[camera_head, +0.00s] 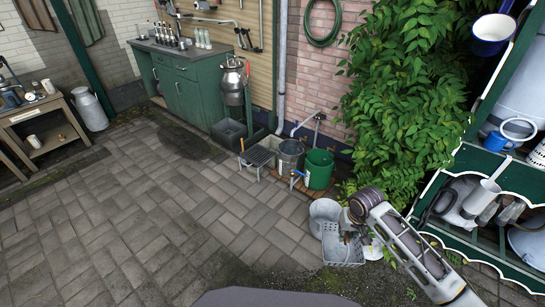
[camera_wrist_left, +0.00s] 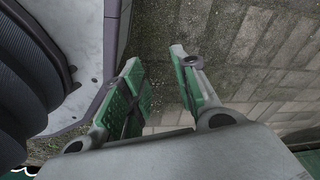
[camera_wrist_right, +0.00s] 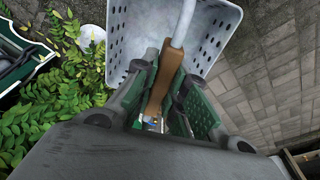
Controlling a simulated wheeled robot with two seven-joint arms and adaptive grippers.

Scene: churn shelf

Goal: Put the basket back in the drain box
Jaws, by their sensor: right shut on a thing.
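The basket (camera_head: 343,250) is pale grey with perforated walls, at the lower right of the head view, in front of the paving's planted edge. In the right wrist view the basket (camera_wrist_right: 215,25) fills the top, with a pale rod and brown grip (camera_wrist_right: 165,75) rising from it. My right gripper (camera_wrist_right: 163,78) is shut on that brown grip. I cannot tell whether the basket touches the ground. A dark grey open box (camera_head: 229,133), possibly the drain box, stands below the metal churn (camera_head: 234,85). My left gripper (camera_wrist_left: 156,60) is open and empty above paving, outside the head view.
A pale tub (camera_head: 323,211) is beside the basket. Green shelving (camera_head: 480,160) is at right. The paving (camera_head: 150,220) is clear.

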